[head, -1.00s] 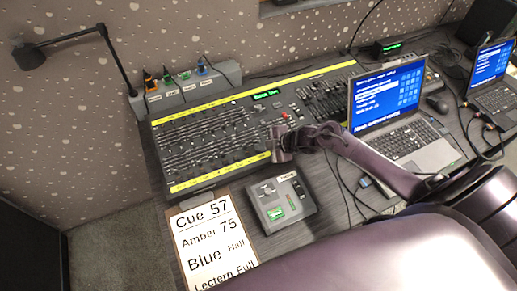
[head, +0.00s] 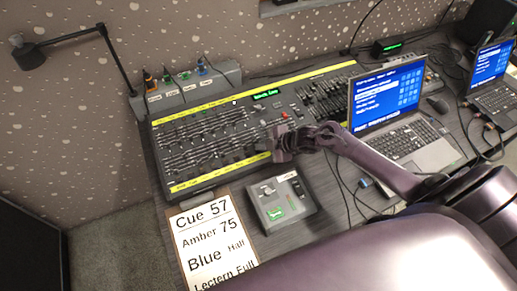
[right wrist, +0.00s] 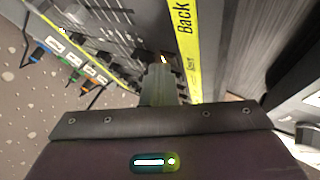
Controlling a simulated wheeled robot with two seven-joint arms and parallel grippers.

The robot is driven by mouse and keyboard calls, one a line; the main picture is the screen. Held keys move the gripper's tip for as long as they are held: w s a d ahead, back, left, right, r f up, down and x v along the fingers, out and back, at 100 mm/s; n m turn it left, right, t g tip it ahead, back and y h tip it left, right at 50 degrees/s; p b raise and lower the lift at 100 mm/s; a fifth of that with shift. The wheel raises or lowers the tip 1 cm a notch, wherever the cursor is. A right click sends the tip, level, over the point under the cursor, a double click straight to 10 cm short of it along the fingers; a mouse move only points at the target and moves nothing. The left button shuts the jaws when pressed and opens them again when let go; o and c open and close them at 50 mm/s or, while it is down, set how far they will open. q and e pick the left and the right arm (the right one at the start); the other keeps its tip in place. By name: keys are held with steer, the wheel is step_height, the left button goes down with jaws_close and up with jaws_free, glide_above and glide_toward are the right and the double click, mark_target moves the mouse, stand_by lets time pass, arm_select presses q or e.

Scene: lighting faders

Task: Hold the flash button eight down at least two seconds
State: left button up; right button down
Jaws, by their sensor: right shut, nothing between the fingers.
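The lighting console (head: 215,135) lies on the desk with rows of faders between two yellow label strips. My right gripper (head: 284,155) is over the console's front edge, near the right end of the front yellow strip (head: 215,177). Its fingers are shut and empty. In the right wrist view the shut fingers (right wrist: 160,82) point down at the console beside the yellow strip (right wrist: 184,45), which reads "Back". Small dark buttons lie by the fingertips. I cannot tell which is flash button eight, or whether one is pressed. My left gripper is not in view.
A small grey box (head: 262,190) with a green display sits in front of the console. A cue sheet (head: 208,245) lies to its left. A laptop (head: 405,140) stands at right. A grey unit with coloured plugs (head: 182,90) and a desk lamp (head: 30,55) are behind left.

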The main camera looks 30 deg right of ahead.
mark_target(263, 153)
stand_by(0.9)
steer(key=shift+r+p, duration=0.75)
steer(key=r+p, duration=0.4)
steer(key=r, duration=0.1)
steer(key=shift+s+p, duration=0.3)
steer(key=shift+p, duration=0.05)
stand_by(0.6)
